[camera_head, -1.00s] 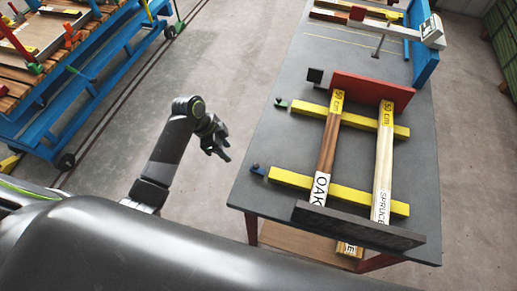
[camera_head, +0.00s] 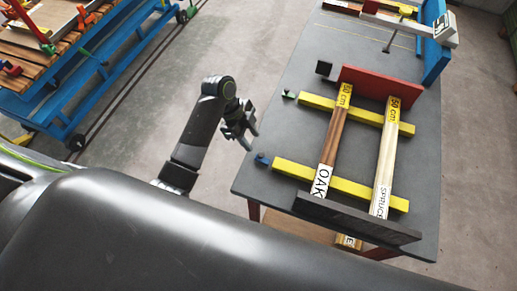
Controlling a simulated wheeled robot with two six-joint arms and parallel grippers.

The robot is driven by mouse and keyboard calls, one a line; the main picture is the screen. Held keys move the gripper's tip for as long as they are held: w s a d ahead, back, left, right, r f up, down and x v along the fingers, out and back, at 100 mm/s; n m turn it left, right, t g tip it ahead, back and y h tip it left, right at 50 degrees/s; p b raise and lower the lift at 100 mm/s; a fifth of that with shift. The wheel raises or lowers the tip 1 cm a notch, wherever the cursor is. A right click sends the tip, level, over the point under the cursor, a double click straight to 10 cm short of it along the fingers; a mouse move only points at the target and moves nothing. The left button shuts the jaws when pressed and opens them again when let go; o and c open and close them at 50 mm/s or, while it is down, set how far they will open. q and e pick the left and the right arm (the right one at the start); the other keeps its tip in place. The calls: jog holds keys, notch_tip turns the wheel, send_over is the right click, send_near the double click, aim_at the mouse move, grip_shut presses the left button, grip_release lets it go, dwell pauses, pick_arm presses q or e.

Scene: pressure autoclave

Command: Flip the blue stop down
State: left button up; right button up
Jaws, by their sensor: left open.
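The blue stop (camera_head: 261,158) is a small blue piece with a dark knob at the left end of the near yellow bar (camera_head: 340,184), by the left edge of the grey table. Whether it is up or down is too small to tell. My left gripper (camera_head: 249,141) is open and empty, just beyond the table's left edge, close to the blue stop and apart from it in the picture. My right gripper is not in view.
An oak board (camera_head: 331,150) and a spruce board (camera_head: 385,160) lie across two yellow bars on the grey table (camera_head: 301,75). A red plate (camera_head: 381,84) stands behind them, a dark plate (camera_head: 357,217) in front. A green stop (camera_head: 289,95) sits farther back.

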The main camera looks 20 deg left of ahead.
aim_at(260, 154)
pick_arm(q)
jog(key=x, duration=0.7)
jog(key=shift+f+p, duration=0.25)
jog(key=shift+p, duration=0.05)
grip_shut()
